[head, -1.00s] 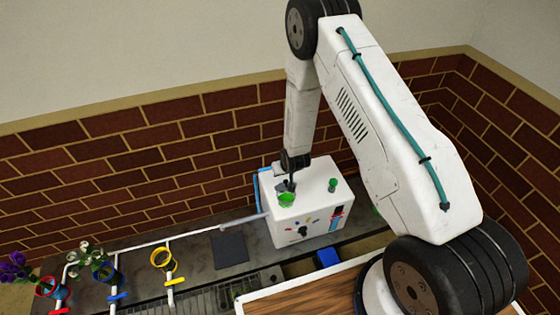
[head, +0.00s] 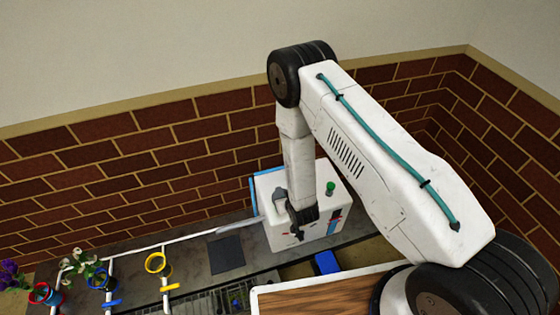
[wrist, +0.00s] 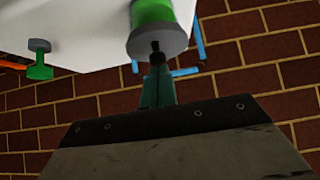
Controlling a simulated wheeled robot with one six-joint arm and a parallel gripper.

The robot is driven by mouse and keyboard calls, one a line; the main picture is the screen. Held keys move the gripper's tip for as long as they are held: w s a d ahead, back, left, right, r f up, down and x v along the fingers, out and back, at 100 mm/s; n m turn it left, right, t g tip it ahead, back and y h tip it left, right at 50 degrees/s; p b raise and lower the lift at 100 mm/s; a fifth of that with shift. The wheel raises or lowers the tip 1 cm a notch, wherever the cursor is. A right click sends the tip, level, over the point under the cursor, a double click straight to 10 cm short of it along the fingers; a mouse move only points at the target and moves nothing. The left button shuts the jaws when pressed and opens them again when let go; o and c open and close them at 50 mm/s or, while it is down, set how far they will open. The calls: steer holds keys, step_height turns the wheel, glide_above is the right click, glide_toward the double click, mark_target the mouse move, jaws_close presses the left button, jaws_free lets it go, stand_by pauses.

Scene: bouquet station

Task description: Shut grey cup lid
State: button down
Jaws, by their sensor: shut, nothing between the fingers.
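A grey cup with green in it (wrist: 160,40) sits at the white box and shows at the top of the wrist view. In the head view a small grey piece (head: 279,195), perhaps its raised lid, shows on the box top just left of my arm. My arm hides the green part there. My gripper (head: 300,226) is shut and empty, low at the front of the box. In the wrist view my shut fingertips (wrist: 155,46) overlap the cup's grey rim; I cannot tell whether they touch it.
The white box (head: 334,172) has a green knob (head: 330,187) on top, right of my arm. Coloured ring holders, one yellow (head: 157,263), stand to the left, some with flowers. A dark square pad (head: 227,254) lies left of the box. A brick wall (head: 120,175) stands behind.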

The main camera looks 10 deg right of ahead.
steer(key=shift+s+d+f, duration=0.1)
steer(key=shift+s+f, duration=0.75)
steer(key=shift+f, duration=0.2)
steer(key=shift+r, duration=0.2)
step_height(320, 180, up, 6)
steer(key=s+d+f, duration=0.1)
steer(key=s+f, duration=0.3)
steer(key=s, duration=0.3)
steer(key=shift+s, duration=0.4)
steer(key=shift+f, duration=0.15)
